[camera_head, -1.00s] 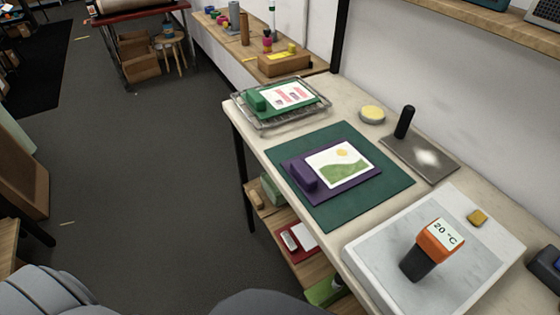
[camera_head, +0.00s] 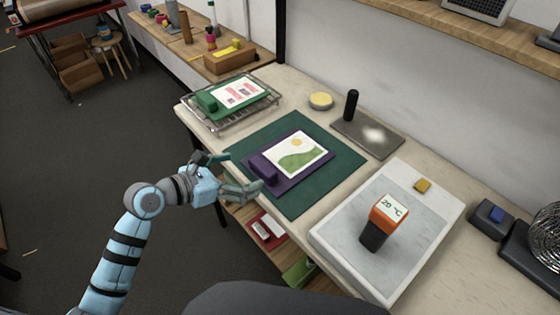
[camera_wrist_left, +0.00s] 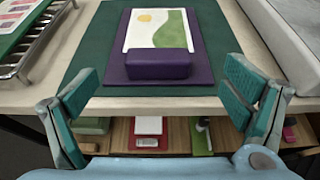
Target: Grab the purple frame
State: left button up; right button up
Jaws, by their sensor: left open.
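The purple frame (camera_head: 289,177) lies flat on a green mat (camera_head: 328,183) on the bench, with a picture of a sun and a green hill on it. Its raised purple block (camera_head: 263,169) faces the bench's front edge. In the left wrist view the purple frame (camera_wrist_left: 160,71) lies straight ahead, its block centred beyond the fingers. My left gripper (camera_head: 232,175) is open and empty at the bench's front edge, just short of the block and not touching it. In the left wrist view its two fingers (camera_wrist_left: 160,98) are wide apart. My right gripper is not in view.
A wire rack (camera_head: 238,117) with a green frame stands to the left. A pale slab (camera_head: 335,238) with an orange thermometer (camera_head: 384,222) is to the right. A metal plate (camera_head: 372,136) with a black handle and a yellow round pad (camera_head: 321,100) lie behind.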

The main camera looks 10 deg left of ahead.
aim_at(260, 167)
pick_arm(q)
jog(key=x, duration=0.7)
jog(key=shift+w+f, duration=0.3)
jog(key=shift+f, duration=0.05)
jog(key=c, duration=1.3)
